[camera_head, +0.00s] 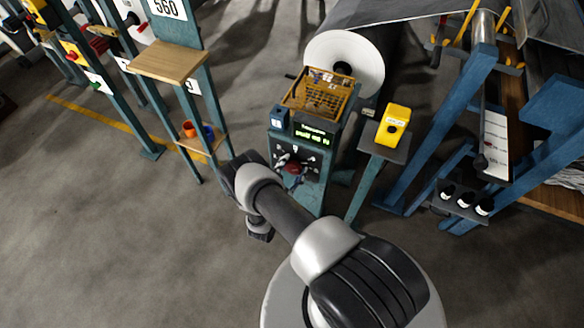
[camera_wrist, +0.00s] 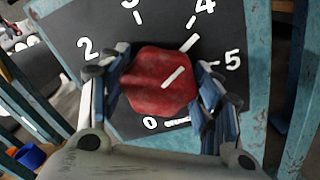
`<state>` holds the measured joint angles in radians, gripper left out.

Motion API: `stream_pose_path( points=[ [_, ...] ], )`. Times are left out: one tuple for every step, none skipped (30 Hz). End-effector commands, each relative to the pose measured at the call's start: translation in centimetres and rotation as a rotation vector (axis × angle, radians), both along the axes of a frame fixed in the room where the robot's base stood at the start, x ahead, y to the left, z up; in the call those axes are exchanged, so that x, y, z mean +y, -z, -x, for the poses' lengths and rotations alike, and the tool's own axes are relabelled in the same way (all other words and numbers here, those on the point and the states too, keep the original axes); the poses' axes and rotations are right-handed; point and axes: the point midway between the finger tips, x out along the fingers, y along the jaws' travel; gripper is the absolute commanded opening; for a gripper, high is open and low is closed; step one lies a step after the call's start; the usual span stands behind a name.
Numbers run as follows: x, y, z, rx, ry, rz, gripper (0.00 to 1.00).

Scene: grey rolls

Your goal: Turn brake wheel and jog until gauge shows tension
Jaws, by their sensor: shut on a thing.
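The red brake wheel (camera_wrist: 158,82) is a faceted knob on a dark dial plate (camera_wrist: 75,25) marked with white numbers; 0, 2, 3, 4 and 5 show. The white line on it points up and right, roughly toward the 4 mark. My gripper (camera_wrist: 160,95) is shut on it, with a finger on its left and right sides. In the head view the wheel (camera_head: 292,168) sits on the front of a blue-green stand (camera_head: 307,195). A green-lit display (camera_head: 313,135) is above it; its text is too small to read.
A large white roll (camera_head: 345,62) is behind. Blue frames stand at right. A wooden shelf (camera_head: 168,62) is at left. The floor in front is clear.

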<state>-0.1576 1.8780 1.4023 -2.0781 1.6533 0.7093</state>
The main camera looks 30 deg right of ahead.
Motion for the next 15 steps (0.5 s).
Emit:
stream_pose_path(
  points=[
    [0.00, 0.00, -0.03, -0.033, 0.000, -0.025, 0.34],
    [0.00, 0.00, -0.03, -0.052, 0.000, -0.040, 0.34],
    [0.00, 0.01, -0.03, -0.079, 0.000, -0.061, 0.34],
    [0.00, 0.01, -0.03, -0.097, 0.000, -0.076, 0.34],
    [-0.01, 0.02, -0.02, -0.115, 0.000, -0.090, 0.34],
    [-0.01, 0.02, -0.02, -0.138, 0.000, -0.107, 0.34],
    [-0.01, 0.02, -0.02, -0.155, 0.000, -0.120, 0.34],
    [-0.01, 0.02, -0.01, -0.170, -0.001, -0.133, 0.34],
    [-0.01, 0.03, -0.02, -0.191, -0.001, -0.148, 0.34],
    [-0.01, 0.03, -0.02, -0.205, -0.001, -0.159, 0.34],
    [-0.01, 0.03, -0.02, -0.217, -0.001, -0.169, 0.34],
    [-0.02, 0.04, -0.01, -0.232, 0.000, -0.180, 0.34],
    [-0.02, 0.04, -0.01, -0.244, 0.000, -0.190, 0.34],
    [-0.02, 0.04, -0.01, -0.253, 0.000, -0.197, 0.34],
    [-0.02, 0.04, -0.01, -0.265, -0.001, -0.207, 0.34]
  ],
)
